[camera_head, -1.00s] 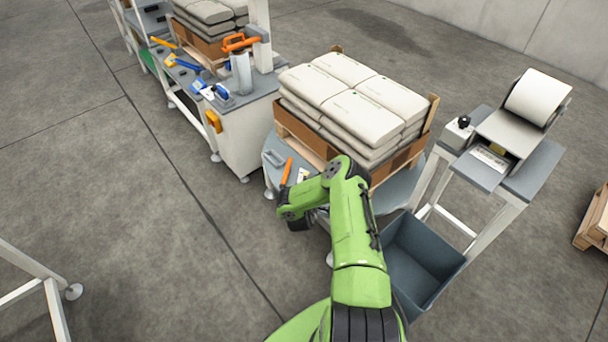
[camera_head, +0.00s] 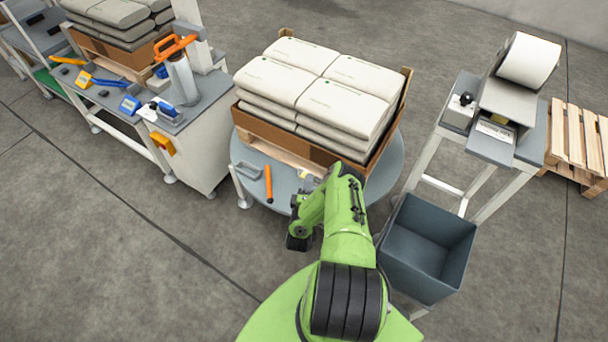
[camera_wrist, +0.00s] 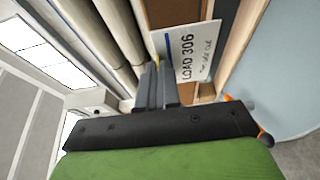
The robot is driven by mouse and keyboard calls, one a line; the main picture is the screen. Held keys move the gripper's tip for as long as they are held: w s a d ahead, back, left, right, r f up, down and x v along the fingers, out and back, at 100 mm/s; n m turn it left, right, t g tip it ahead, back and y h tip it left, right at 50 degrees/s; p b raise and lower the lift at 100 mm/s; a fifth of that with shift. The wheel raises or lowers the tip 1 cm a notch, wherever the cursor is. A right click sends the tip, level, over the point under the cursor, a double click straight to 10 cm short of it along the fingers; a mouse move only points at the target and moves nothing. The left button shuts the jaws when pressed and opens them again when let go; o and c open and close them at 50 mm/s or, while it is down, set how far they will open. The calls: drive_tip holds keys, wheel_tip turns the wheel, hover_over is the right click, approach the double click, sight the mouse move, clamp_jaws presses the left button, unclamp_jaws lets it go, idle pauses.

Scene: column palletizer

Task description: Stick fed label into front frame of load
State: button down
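The load (camera_head: 318,92) is a stack of pale bags in a brown cardboard and wood surround on a round grey-blue table (camera_head: 388,172). A white label (camera_wrist: 188,50) reading "LOAD 306" shows in the wrist view, in front of the load's cardboard and wood front. My gripper (camera_wrist: 158,75) has its dark fingers close together at the label's edge and looks shut on it. In the head view my arm hides most of the gripper. A small yellow and white patch (camera_head: 304,174) shows at the load's front beside my arm. I cannot make out the frame's slot.
A label printer (camera_head: 505,105) with a white roll stands at right, with a printed white strip at its front. A dark bin (camera_head: 428,245) stands below it. An orange marker (camera_head: 268,184) and a grey handle lie on the round table. A tool bench (camera_head: 185,125) is at left.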

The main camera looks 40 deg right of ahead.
drive_tip(key=d+b, duration=0.2)
drive_tip(key=d, duration=0.1)
drive_tip(key=w+d+b, duration=0.1)
drive_tip(key=d+b, duration=0.2)
drive_tip(key=w+d+b, duration=0.1)
drive_tip(key=d+b, duration=0.1)
drive_tip(key=b, duration=0.1)
drive_tip(key=shift+w+d, duration=0.2)
drive_tip(key=shift+d, duration=0.2)
drive_tip(key=shift+r+p, duration=0.1)
drive_tip(key=shift+p, duration=0.3)
drive_tip(key=shift+d, duration=0.4)
idle(1.0)
drive_tip(key=c, duration=1.3)
unclamp_jaws()
drive_tip(key=shift+o, duration=0.2)
